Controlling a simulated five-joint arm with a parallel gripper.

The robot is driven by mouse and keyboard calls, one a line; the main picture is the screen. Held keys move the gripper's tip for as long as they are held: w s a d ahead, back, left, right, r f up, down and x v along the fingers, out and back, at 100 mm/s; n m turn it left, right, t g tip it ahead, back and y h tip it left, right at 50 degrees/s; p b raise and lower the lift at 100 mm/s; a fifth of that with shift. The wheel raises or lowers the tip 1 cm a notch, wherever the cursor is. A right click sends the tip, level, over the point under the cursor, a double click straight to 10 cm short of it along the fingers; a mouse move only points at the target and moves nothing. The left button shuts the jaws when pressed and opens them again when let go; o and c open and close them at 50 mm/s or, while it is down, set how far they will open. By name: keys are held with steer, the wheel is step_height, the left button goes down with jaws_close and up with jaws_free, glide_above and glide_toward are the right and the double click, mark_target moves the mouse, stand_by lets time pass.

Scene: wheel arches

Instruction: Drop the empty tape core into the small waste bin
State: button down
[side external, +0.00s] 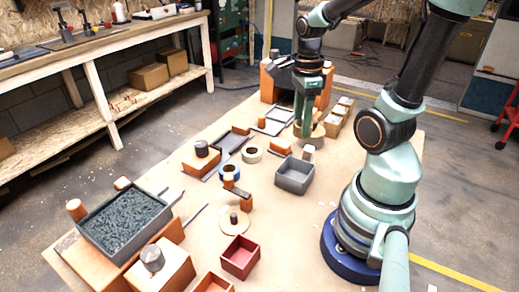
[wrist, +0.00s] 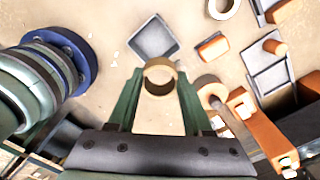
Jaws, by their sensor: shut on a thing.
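My gripper (wrist: 160,80) is shut on a tan ring, the empty tape core (wrist: 158,92), which sits between the fingertips in the wrist view. In the side view the core (side external: 317,132) shows at the lower end of the gripper (side external: 305,132), low over the table; its exact height is hard to tell. An open grey box (side external: 293,178), probably the small waste bin, stands in front of the gripper. It looks empty and also shows in the wrist view (wrist: 153,38), beyond the fingertips and apart from the core.
A red open box (side external: 240,258) and a grey tray of dark bits (side external: 122,222) are nearer the camera. Cardboard boxes (side external: 335,122) stand right of the gripper.

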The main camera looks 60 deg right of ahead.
steer(key=shift+f, duration=2.75)
steer(key=shift+c, duration=1.2)
jaws_free()
step_height(320, 180, up, 12)
